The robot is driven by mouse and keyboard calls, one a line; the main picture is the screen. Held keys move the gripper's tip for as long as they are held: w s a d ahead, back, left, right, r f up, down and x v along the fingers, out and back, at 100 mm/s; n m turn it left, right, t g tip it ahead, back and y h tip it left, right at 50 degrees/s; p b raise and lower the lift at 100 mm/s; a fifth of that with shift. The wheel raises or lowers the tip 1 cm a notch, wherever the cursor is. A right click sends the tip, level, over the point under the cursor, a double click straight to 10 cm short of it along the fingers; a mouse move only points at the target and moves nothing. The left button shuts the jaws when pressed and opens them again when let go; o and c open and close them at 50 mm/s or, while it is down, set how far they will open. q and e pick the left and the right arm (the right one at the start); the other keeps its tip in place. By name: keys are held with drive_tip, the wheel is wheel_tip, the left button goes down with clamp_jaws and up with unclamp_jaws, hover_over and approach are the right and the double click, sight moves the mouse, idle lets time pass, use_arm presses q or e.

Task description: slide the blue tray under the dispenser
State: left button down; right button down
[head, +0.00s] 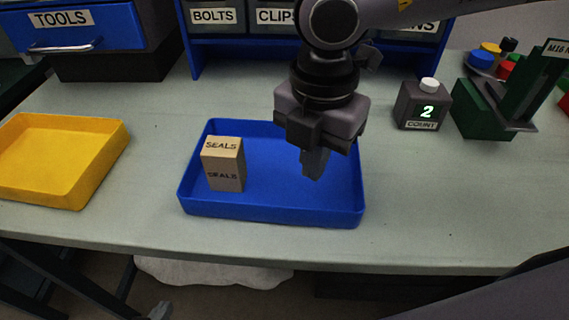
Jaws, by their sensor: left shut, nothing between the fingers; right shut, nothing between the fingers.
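The blue tray (270,213) lies on the bench near its front edge, left of centre. A brown box marked SEALS (225,165) stands upright inside its left part. My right gripper (314,163) comes down from above over the right part of the tray, fingers shut and empty. I cannot tell whether the fingertips touch the tray floor. They hide part of its back and floor. A green stand with an M16 label (490,108), which looks like the dispenser, is at the right, well apart from the tray. My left gripper is not in view.
A dark counter box showing 2 (423,106), with a white button, stands between tray and stand. A yellow tray (110,165) is at the left. A blue rack of labelled bins (187,45) and a TOOLS drawer (80,25) are behind. The front right bench is clear.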

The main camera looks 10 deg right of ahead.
sight(311, 193)
drive_tip(key=shift+f, duration=0.15)
drive_tip(key=shift+f+b, duration=2)
drive_tip(key=shift+b, duration=0.6)
drive_tip(key=shift+r, duration=0.1)
drive_tip(key=shift+r, duration=0.1)
drive_tip(key=shift+r, duration=0.25)
